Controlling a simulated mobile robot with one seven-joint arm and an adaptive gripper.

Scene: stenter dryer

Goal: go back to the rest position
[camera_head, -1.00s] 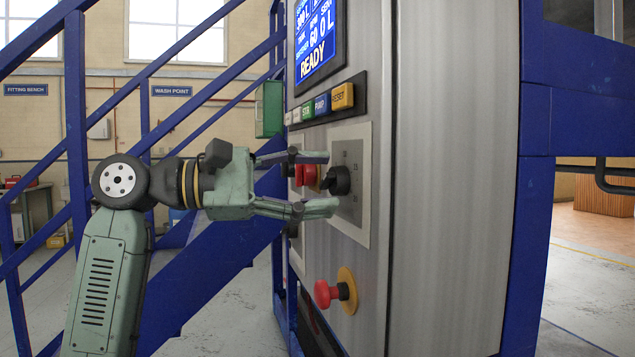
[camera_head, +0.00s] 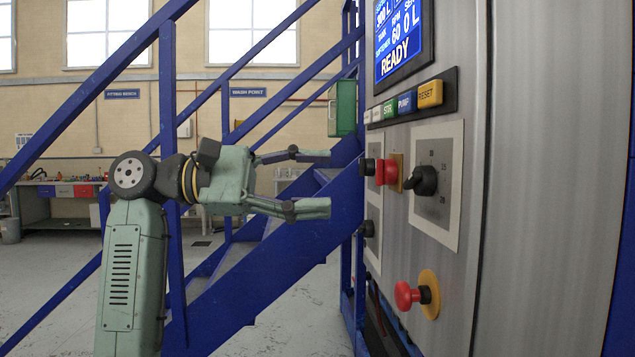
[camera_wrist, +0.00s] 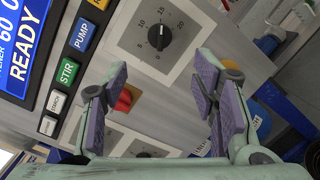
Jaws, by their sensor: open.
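My gripper (camera_head: 322,182) is open and empty in the head view, its fingers pointing right toward the control panel with a clear gap before it. The wrist view shows the two spread fingers (camera_wrist: 160,95) with nothing between them but the panel beyond.
A red mushroom button on a yellow ring (camera_head: 407,295) sits low on the panel. A screen (camera_head: 403,35) reads READY above a row of push buttons (camera_head: 405,103). Blue stairs and railings (camera_head: 265,275) stand close behind my arm. Open floor lies at the left.

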